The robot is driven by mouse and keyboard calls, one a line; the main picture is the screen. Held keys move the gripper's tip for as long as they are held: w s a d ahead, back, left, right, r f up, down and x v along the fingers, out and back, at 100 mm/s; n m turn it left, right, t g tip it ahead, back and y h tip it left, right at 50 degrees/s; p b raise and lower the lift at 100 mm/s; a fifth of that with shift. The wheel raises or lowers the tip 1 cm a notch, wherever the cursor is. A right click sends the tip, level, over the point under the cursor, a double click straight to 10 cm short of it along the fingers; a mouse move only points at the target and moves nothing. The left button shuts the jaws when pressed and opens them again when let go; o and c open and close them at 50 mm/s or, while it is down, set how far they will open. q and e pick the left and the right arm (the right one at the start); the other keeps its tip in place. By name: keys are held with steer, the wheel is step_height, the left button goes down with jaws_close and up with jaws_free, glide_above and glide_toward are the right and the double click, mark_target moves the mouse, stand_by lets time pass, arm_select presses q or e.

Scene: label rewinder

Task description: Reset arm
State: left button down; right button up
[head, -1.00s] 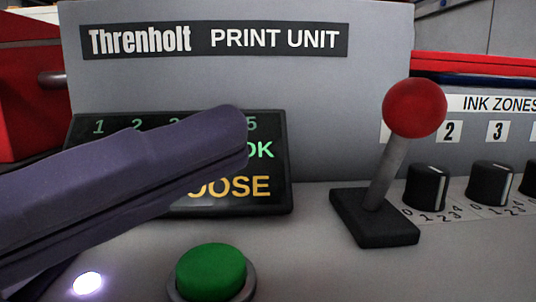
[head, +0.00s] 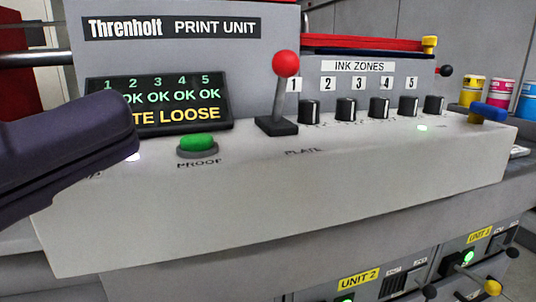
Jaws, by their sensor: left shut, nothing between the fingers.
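My left gripper (head: 132,128) comes in from the left in the head view. It is dark purple, shut and empty. It covers the left part of the display (head: 205,104) on the print unit and some of the console's left end. The display shows OK under the numbers and text ending in "TE LOOSE". To the right of the gripper, apart from it, is the green PROOF button (head: 197,142). Further right a lever with a red ball (head: 286,64) stands on a black base, tilted slightly right, above the word PLATE. My right gripper is not in view.
Several black ink zone knobs (head: 346,110) line the console (head: 300,205) right of the lever. A blue handle (head: 488,112) sits at its right end. Colored cans (head: 472,92) stand behind that. Lower panels marked UNIT 2 (head: 360,279) have levers sticking out. Space before the console is open.

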arm_select(q)
step_height(320, 180, down, 4)
steer(key=w+a+m+g+y+p, duration=0.25)
steer(key=m+g+y+p, duration=0.2)
steer(key=y+p, duration=0.35)
steer(key=s+a+f+g+y+p, duration=0.1)
steer(key=s+a+g+y+p, duration=0.6)
steer(key=s+p, duration=0.25)
step_height(320, 180, up, 35)
steer(key=a+p, duration=0.1)
steer(key=p, duration=3.4)
steer(key=shift+w+a+f+m+h+p, duration=0.15)
steer(key=shift+m+h+p, duration=0.15)
steer(key=shift+m+p, duration=0.1)
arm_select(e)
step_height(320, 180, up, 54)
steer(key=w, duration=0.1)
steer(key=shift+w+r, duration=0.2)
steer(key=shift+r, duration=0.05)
arm_select(q)
steer(key=shift+t, duration=0.25)
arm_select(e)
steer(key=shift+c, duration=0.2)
